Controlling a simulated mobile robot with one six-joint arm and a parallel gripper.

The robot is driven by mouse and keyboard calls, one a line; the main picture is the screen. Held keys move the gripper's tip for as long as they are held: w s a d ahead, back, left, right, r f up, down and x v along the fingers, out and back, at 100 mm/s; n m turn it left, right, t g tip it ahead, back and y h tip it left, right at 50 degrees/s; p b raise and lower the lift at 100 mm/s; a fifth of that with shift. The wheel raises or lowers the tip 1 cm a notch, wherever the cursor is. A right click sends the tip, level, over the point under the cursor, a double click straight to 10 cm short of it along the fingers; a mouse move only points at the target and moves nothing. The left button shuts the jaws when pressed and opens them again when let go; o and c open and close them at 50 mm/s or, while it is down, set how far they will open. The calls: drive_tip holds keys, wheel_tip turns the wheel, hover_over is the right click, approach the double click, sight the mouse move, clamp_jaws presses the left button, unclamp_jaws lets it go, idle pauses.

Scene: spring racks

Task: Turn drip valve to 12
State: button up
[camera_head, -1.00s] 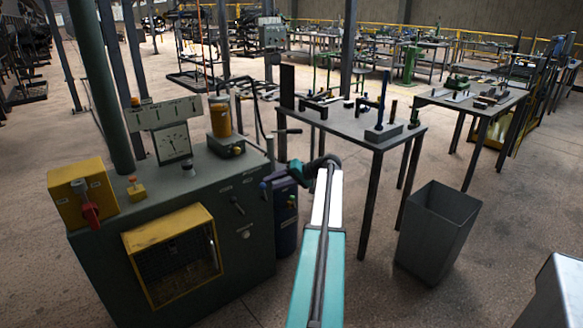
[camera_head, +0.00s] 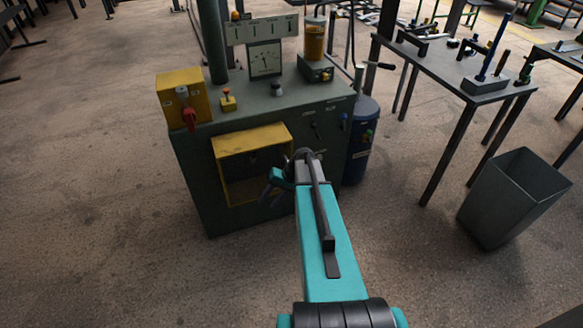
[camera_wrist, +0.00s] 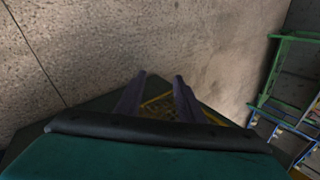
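The grey-green machine cabinet (camera_head: 195,175) stands left of centre in the head view. Small levers with labels (camera_head: 314,130) sit on its front at the upper right. The labels are too small to read, and I cannot tell which part is the drip valve. An amber reservoir (camera_head: 314,42) stands on top at the back right.
A yellow box with a red handle (camera_head: 189,118) and a dial gauge (camera_head: 264,60) are on the cabinet. A blue canister (camera_head: 362,145) stands at its right side. A table (camera_head: 450,72) and a grey bin (camera_head: 513,200) are farther right. The floor at front left is clear.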

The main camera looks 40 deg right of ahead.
drive_tip(key=s+a+f+n+g+p, duration=0.3)
drive_tip(key=s+a, duration=0.4)
drive_tip(key=a, duration=0.6)
drive_tip(key=s+a+n+g+h+p, duration=0.1)
drive_tip(key=s+a, duration=0.3)
drive_tip(key=s, duration=0.4)
drive_tip(key=s+a+f+n+g+h+p, duration=0.1)
drive_tip(key=s+a+g+h+p, duration=0.2)
drive_tip(key=s, duration=0.5)
drive_tip(key=s+a+f+n+g+h+p, duration=0.1)
drive_tip(key=s+a+n+p, duration=0.1)
drive_tip(key=s+a, duration=0.4)
drive_tip(key=shift+s+g+h+p, duration=0.3)
drive_tip(key=shift+s+g+h, duration=0.1)
drive_tip(key=shift+s, duration=0.7)
drive_tip(key=shift+f, duration=0.1)
drive_tip(key=shift+d, duration=0.1)
drive_tip(key=shift+c, duration=0.5)
